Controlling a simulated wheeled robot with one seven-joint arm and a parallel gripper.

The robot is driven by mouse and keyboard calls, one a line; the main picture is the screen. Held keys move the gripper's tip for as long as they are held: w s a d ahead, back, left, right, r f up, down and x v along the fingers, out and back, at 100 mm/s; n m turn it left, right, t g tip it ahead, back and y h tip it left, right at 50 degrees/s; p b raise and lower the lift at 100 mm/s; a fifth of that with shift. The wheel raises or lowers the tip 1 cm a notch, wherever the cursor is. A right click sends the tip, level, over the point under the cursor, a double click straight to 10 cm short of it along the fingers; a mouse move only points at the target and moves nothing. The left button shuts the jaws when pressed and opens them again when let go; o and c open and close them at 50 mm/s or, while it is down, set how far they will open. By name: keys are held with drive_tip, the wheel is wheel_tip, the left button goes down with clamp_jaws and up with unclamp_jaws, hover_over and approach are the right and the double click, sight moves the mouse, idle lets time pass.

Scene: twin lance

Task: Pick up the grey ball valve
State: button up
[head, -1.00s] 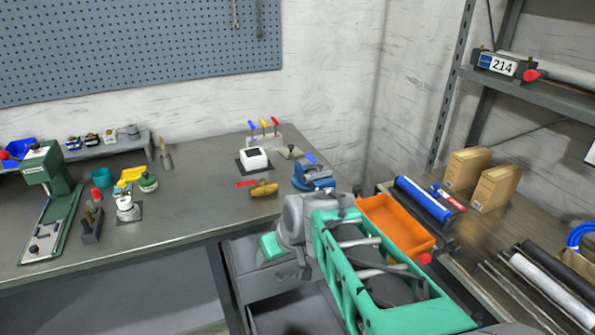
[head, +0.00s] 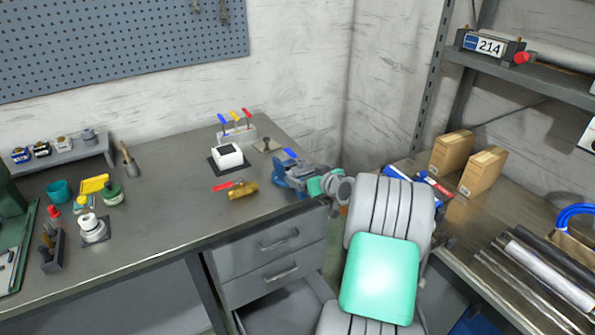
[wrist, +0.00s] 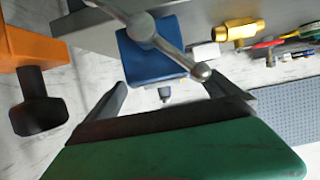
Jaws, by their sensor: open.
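My gripper (wrist: 165,92) is open in the wrist view, its two dark fingers spread apart with nothing held between them. In the head view my arm hides most of it, near the blue vise (head: 290,174). I cannot pick out the grey ball valve for certain. A small grey piece with a dark knob (head: 267,145) lies at the back of the bench, with a blue handle (head: 290,153) just right of it. A brass valve (head: 243,190) with a red handle lies left of the vise; it also shows in the wrist view (wrist: 238,30).
The vise (wrist: 150,55) and its metal bar lie close beyond my fingers. A white box-shaped device (head: 228,157) and a rack of coloured levers (head: 236,130) stand behind the brass valve.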

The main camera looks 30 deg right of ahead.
sight(303, 171)
drive_tip(key=x, duration=0.3)
drive_tip(key=shift+w, duration=0.15)
drive_tip(key=shift+r, duration=0.1)
drive_tip(key=c, duration=1.3)
drive_tip(key=shift+r, duration=0.1)
